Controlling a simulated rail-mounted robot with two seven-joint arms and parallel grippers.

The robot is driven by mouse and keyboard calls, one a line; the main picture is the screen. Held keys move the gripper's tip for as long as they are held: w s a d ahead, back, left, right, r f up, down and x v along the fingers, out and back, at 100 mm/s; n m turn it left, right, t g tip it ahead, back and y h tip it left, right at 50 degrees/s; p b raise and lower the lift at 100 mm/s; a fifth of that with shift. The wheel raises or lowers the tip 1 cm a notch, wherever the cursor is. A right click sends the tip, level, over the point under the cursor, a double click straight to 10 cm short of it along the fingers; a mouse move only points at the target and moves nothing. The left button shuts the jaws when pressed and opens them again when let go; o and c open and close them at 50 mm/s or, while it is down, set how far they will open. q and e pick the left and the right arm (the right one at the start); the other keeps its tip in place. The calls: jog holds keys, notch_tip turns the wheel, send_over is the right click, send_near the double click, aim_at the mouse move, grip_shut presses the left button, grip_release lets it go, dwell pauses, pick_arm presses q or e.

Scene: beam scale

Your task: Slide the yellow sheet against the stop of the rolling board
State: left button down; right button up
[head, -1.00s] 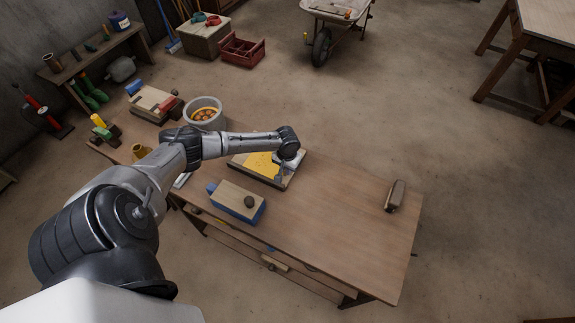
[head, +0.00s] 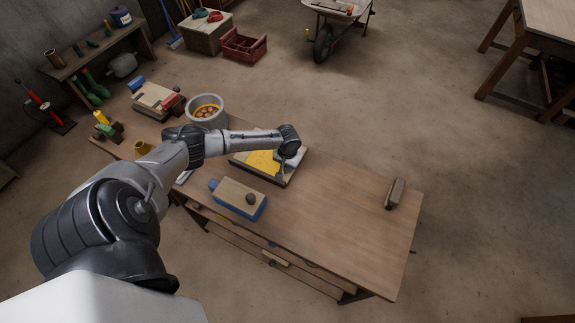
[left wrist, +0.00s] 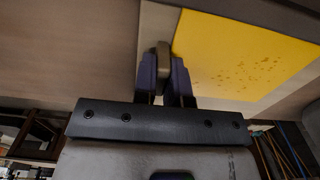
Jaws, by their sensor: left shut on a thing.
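The yellow sheet (head: 261,162) lies flat on the rolling board (head: 285,181), in the middle of the workbench. In the left wrist view the yellow sheet (left wrist: 245,55) has brown specks, and a strip of the pale board (left wrist: 156,22) shows beside it. My left gripper (head: 280,178) is over the right part of the board. In the left wrist view my left gripper (left wrist: 163,75) is shut on a small grey-brown piece (left wrist: 162,60) beside the sheet's edge. I cannot tell what this piece belongs to. The board's stop cannot be made out. My right gripper is not in view.
A blue block with a wooden top and dark knob (head: 238,198) stands just in front of the board. A grey pot (head: 207,108) stands behind it. A brown block (head: 395,193) lies near the right edge. The workbench (head: 345,220) is clear between board and brown block.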

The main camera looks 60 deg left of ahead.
pick_arm(q)
jog(key=c, duration=1.1)
grip_release()
jog(key=shift+c, duration=0.2)
jog(key=shift+o, duration=0.2)
notch_tip(320, 180, up, 14)
jog(key=shift+b, duration=0.35)
jog(key=shift+f, duration=0.1)
